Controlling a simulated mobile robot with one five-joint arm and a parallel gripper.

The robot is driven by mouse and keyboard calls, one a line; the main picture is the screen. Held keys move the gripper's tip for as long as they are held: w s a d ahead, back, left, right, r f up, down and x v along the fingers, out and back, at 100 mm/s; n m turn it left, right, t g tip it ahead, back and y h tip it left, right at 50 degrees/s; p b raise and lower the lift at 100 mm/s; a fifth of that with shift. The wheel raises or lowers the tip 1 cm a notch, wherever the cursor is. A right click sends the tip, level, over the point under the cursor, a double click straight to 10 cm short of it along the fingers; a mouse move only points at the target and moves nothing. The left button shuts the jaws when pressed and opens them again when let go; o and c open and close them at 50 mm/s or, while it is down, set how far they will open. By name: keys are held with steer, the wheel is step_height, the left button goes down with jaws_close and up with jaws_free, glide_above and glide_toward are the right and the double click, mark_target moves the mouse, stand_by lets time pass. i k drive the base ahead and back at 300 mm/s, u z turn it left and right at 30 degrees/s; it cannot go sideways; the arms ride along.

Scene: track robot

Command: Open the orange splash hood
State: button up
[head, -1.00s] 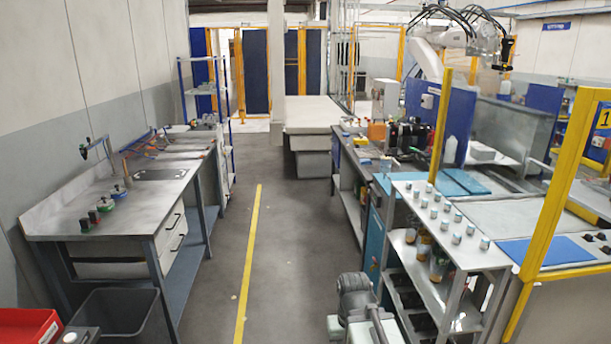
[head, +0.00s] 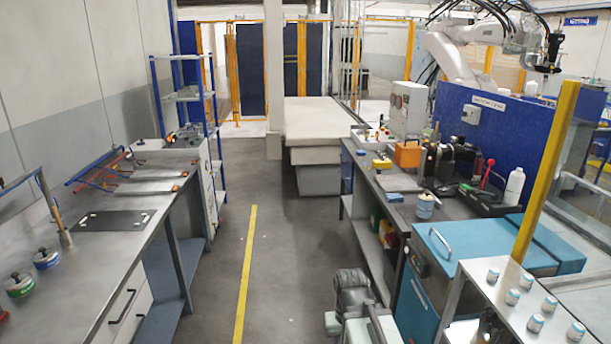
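An orange box-shaped thing (head: 407,154), which looks like the splash hood, stands on the right-hand workbench, ahead and to the right of me in the head view. It is small at this distance, and I cannot make out a handle or hinge, or tell whether it is open or shut. It stands between a pale grey cabinet behind it and a dark machine to its right. Grey links of my own arm show folded at the bottom centre, well short of the bench. My gripper's fingers do not show.
The grey aisle floor with a yellow line (head: 246,270) is clear. The left workbench (head: 120,190) and the right workbench (head: 384,184) border it. A turquoise cabinet with a handled lid (head: 485,245) and a rack of small jars (head: 535,323) stand near right.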

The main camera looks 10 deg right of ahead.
mark_target(410, 155)
steer(key=i, duration=2.65)
steer(key=u, duration=1.05)
